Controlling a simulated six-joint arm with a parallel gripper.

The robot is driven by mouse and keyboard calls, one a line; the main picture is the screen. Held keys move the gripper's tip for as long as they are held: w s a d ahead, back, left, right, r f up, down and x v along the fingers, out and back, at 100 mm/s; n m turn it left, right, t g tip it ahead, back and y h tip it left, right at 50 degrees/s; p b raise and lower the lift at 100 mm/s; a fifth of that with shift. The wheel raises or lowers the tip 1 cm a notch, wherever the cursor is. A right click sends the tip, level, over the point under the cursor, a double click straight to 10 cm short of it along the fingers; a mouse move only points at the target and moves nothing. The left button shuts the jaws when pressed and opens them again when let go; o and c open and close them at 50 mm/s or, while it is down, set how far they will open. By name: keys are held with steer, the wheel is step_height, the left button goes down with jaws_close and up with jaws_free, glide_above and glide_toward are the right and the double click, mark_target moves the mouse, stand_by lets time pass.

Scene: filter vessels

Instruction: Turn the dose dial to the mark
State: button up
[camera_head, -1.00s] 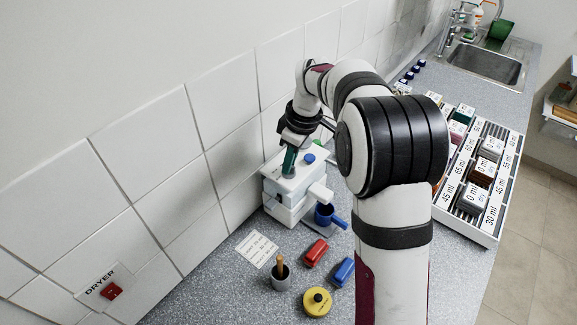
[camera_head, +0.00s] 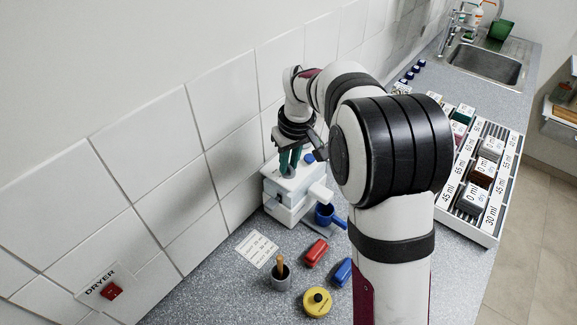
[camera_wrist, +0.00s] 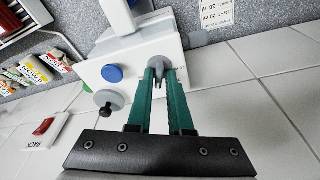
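The white machine (camera_head: 300,182) stands on the counter against the tiled wall. Its grey dose dial (camera_wrist: 158,63) is on the face with a blue button (camera_wrist: 113,73). The button also shows in the head view (camera_head: 308,158). My gripper (camera_wrist: 162,72) points at the dial, its two green fingers on either side of it. A gap shows between the fingers, with the dial's narrow grey grip at their tips. I cannot tell whether they press on it. The fingers hide part of the dial, and I cannot make out its mark. A card (camera_head: 257,248) lies on the counter.
A grey knob with a black ball (camera_wrist: 107,104) is near the button. A blue cup (camera_head: 325,214) is at the machine's front. A container rack (camera_head: 484,238) is right.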

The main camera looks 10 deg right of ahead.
steer(key=shift+o, duration=0.7)
step_height(320, 180, up, 6)
steer(key=shift+f, duration=0.15)
stand_by(0.4)
steer(key=shift+s+r, duration=0.2)
steer(key=shift+r, duration=0.05)
steer(key=s+f+m+g+y, duration=0.1)
steer(key=s+m, duration=0.9)
steer(key=s, duration=2.4)
steer(key=shift+d+f+g, duration=0.4)
steer(key=shift+f+g, duration=0.2)
steer(key=shift+f, duration=0.3)
